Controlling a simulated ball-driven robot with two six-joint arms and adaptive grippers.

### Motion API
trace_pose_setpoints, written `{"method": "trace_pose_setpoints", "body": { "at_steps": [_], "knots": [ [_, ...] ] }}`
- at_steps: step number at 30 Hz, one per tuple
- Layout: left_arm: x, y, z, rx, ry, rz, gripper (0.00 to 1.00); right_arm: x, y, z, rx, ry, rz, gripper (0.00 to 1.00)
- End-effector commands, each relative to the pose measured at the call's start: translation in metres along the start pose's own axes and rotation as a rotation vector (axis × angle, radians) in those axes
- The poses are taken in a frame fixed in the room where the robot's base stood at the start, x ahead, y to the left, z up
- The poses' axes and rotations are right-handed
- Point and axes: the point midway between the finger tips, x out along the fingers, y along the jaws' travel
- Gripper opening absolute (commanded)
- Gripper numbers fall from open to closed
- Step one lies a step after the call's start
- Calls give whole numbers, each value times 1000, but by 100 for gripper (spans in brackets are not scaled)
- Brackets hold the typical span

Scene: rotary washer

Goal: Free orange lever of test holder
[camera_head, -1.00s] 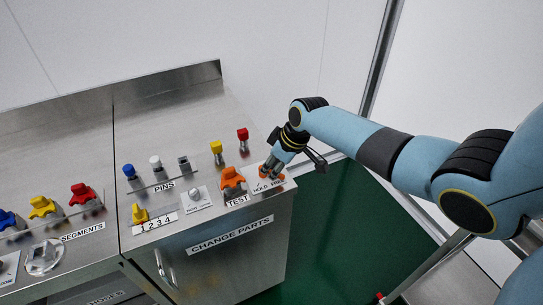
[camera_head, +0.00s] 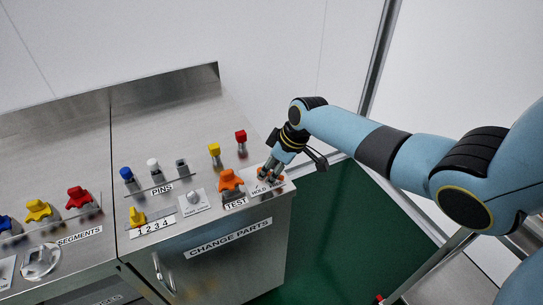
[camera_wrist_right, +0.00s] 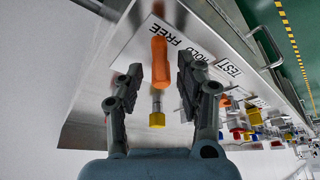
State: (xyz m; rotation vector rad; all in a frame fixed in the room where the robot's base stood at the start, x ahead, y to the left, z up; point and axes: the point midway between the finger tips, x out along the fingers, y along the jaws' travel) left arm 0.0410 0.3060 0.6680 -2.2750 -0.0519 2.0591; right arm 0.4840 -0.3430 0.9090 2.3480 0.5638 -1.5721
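The orange lever (camera_wrist_right: 159,62) of the test holder lies by the HOLD FREE label (camera_wrist_right: 187,52) in the right wrist view. The open fingers of my right gripper (camera_wrist_right: 159,74) stand on either side of it, with gaps visible. In the head view my right gripper (camera_head: 269,176) is at the panel's right end, and its fingers hide much of the orange lever (camera_head: 280,177). I cannot tell whether a finger touches it. My left gripper is not in view.
The orange TEST part (camera_head: 229,181) stands just left of my right gripper. Red (camera_head: 241,137) and yellow (camera_head: 214,150) parts stand behind it. The metal cabinet (camera_head: 225,265) drops off to a green floor (camera_head: 335,215) on the right.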

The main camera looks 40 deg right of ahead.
Motion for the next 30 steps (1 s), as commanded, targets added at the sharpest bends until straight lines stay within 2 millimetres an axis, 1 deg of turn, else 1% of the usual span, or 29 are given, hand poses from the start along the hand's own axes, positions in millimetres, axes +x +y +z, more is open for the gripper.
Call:
{"method": "trace_pose_setpoints", "body": {
  "at_steps": [5,8,10,14,21,25,30],
  "knots": [
    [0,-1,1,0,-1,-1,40,-1,0,-1,0,1,0,37],
    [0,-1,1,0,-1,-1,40,-6,1,0,-1,1,1,37],
    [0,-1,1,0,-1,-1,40,-14,1,0,-2,2,2,37],
    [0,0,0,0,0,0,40,-38,1,0,-3,2,3,37],
    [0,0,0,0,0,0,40,-90,1,0,-4,0,3,37],
    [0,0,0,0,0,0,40,-109,1,0,-2,0,2,37],
    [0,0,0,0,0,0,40,-119,0,0,-1,0,0,37]
  ]
}}
